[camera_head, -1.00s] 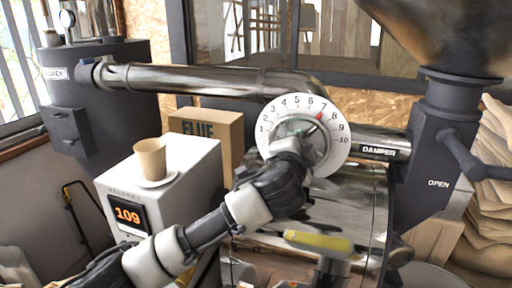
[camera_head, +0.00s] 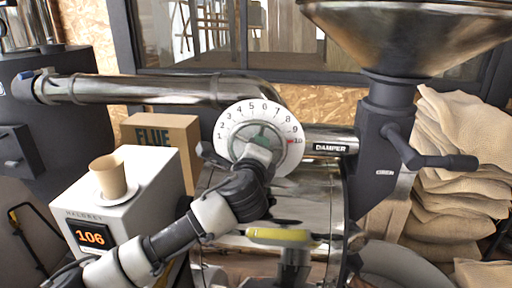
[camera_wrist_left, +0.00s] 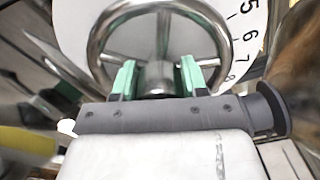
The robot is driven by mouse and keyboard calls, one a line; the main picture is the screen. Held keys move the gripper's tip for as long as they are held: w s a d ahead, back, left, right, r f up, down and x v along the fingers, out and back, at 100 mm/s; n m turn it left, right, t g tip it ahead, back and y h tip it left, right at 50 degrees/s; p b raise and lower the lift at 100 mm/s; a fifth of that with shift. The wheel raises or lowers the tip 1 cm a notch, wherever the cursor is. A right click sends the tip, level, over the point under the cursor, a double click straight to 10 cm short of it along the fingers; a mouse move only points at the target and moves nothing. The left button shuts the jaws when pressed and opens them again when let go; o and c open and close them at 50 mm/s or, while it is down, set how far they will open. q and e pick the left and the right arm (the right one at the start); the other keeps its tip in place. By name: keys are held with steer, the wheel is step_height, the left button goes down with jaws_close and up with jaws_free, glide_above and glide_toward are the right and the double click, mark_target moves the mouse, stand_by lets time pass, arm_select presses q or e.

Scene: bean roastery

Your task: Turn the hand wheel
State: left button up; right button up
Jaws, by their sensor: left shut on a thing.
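The hand wheel (camera_head: 257,134) is a small metal wheel with spokes in front of a white round dial (camera_head: 232,118) numbered 1 to 10. A red pointer mark (camera_head: 294,140) shows near the 10. In the left wrist view the wheel (camera_wrist_left: 163,38) fills the top middle, with part of the dial (camera_wrist_left: 252,60) behind it. My left gripper (camera_head: 260,152) reaches up to the wheel from below and partly covers it. Its green fingers (camera_wrist_left: 158,74) are shut on the wheel, one on each side of its hub. My right gripper is not in view.
A "DAMPER" label (camera_head: 331,148) sits on the pipe right of the dial. A white box with a 106 display (camera_head: 91,235) carries a paper cup (camera_head: 108,176). A dark lever (camera_head: 440,160) projects at right beside stacked sacks (camera_head: 455,180). A yellow bar (camera_head: 279,235) lies below my wrist.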

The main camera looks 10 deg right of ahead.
arm_select(q)
steer(key=shift+f+m, duration=0.15)
steer(key=shift+m, duration=0.35)
steer(key=o, duration=1.3)
steer(key=shift+s, duration=0.1)
steer(key=shift+s+a, duration=0.1)
steer(key=shift+s, duration=0.15)
steer(key=b+v, duration=0.4)
steer(key=v, duration=0.6)
